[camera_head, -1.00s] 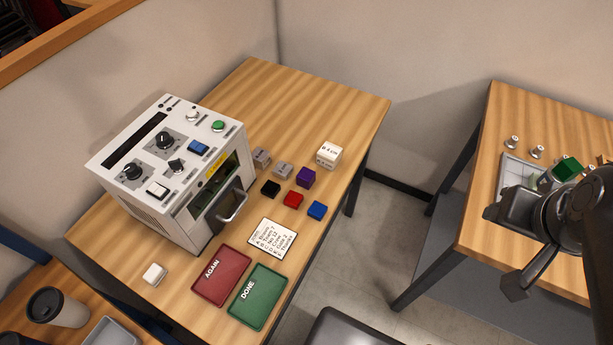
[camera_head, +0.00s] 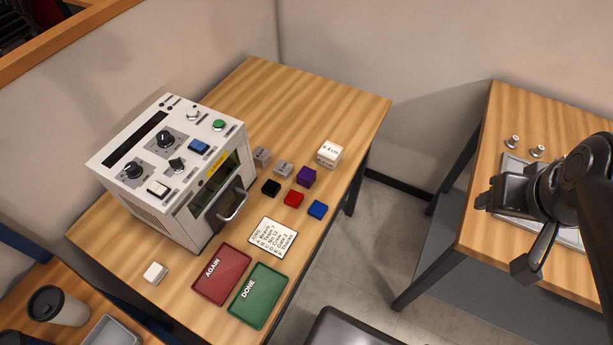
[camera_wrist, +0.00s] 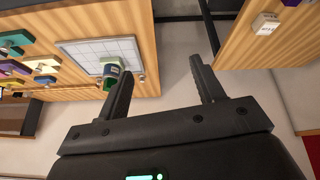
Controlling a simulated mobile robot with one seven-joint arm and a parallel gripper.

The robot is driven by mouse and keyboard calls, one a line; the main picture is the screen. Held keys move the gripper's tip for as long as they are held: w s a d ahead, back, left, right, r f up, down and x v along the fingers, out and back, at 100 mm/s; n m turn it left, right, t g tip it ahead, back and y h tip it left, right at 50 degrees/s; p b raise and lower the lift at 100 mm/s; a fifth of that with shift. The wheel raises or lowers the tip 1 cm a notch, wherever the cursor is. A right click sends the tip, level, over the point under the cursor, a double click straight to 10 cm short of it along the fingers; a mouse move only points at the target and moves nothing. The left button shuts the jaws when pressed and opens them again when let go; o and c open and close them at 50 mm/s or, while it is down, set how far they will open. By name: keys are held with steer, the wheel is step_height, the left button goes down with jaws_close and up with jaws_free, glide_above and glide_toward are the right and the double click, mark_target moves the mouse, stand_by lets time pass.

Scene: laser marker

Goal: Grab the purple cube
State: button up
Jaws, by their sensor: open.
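The purple cube (camera_head: 306,177) sits on the wooden table at the middle of the head view, behind the red cube (camera_head: 293,199) and beside a grey block (camera_head: 283,170). My gripper (camera_head: 505,235) is far to its right, over the near edge of the right-hand table. In the wrist view my gripper (camera_wrist: 160,68) is open, with nothing between its fingers. I cannot make out this purple cube in the wrist view.
The laser marker (camera_head: 170,175) stands left of the cubes. Black (camera_head: 271,188), blue (camera_head: 317,209) and labelled white (camera_head: 329,153) blocks surround the purple cube. A floor gap separates the tables. A green-topped object (camera_wrist: 111,75) stands by a gridded plate (camera_wrist: 85,52).

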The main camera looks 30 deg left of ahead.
steer(key=w+a+f+n+g, duration=0.1)
steer(key=w+a+n+g, duration=0.1)
steer(key=w+a+n, duration=0.6)
steer(key=n+g, duration=0.3)
steer(key=n, duration=2.2)
glide_toward(307, 173)
steer(key=shift+w+a+f, duration=0.15)
steer(key=shift+w+a, duration=0.05)
steer(key=shift+a, duration=0.25)
step_height(307, 173, down, 5)
steer(key=shift+r, duration=0.15)
steer(key=f, duration=0.5)
steer(key=shift+s+d+f, duration=0.1)
steer(key=shift+d+f, duration=0.2)
